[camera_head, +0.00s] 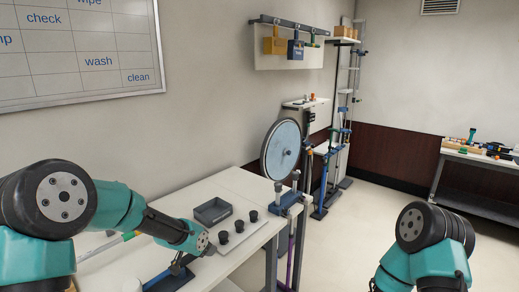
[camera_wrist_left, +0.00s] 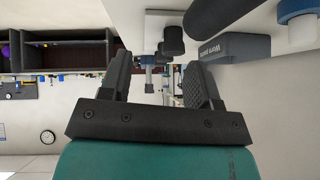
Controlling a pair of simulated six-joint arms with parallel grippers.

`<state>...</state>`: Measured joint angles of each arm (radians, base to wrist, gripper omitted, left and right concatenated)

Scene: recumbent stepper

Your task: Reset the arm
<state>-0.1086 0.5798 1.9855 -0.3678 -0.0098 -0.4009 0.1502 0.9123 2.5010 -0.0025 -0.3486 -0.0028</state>
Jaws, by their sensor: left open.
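My left arm reaches in from the left in the head view, its dark end over the front of the white table (camera_head: 234,184). In the left wrist view my left gripper (camera_wrist_left: 157,62) is open, with one black finger on each side. A blue-grey clamp-like part (camera_wrist_left: 151,62) shows between the fingers, apparently beyond them; I see no clear contact. I cannot single out the arm named in the task. My right arm shows at the lower right of the head view; its gripper is out of frame.
A grey tray (camera_head: 212,212) and black knobs (camera_head: 239,226) sit on the table. A round disc (camera_head: 281,152) stands at its far end. The wrist view shows a grey "Worn parts" box (camera_wrist_left: 235,46) and a black cylinder (camera_wrist_left: 173,41).

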